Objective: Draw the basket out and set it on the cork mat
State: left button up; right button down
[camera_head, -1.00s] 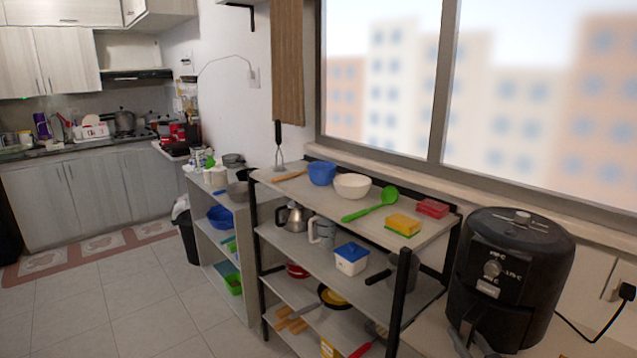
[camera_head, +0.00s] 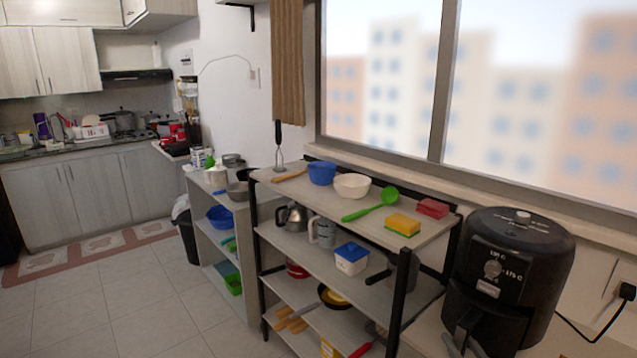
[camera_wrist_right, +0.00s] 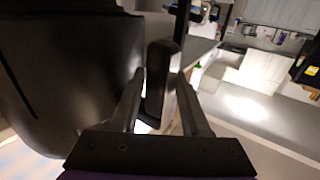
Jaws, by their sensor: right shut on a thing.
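The black air fryer (camera_head: 515,265) stands on the counter at the right in the head view. Its basket handle (camera_head: 466,335) sticks out low at the front, near the bottom edge. My right gripper (camera_head: 452,346) is at this handle, mostly cut off by the frame. In the right wrist view my right gripper (camera_wrist_right: 160,88) has its two fingers on either side of the dark handle (camera_wrist_right: 161,70) and is shut on it. The fryer's dark rounded body (camera_wrist_right: 70,75) fills the left of that view. The cork mat cannot be made out. My left gripper is out of view.
The window wall is behind. A black plug and cord (camera_head: 610,310) are to the right. Open floor (camera_head: 120,310) lies at the left.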

jog(key=s+a, duration=0.8)
jog(key=a, duration=0.1)
jog(key=shift+s+a+p, duration=0.15)
jog(key=shift+a+p, duration=0.15)
jog(key=shift+p, duration=0.1)
dwell(4.4)
jog(key=s+a, duration=0.2)
jog(key=a, duration=0.1)
jog(key=shift+s+p, duration=0.3)
dwell(0.6)
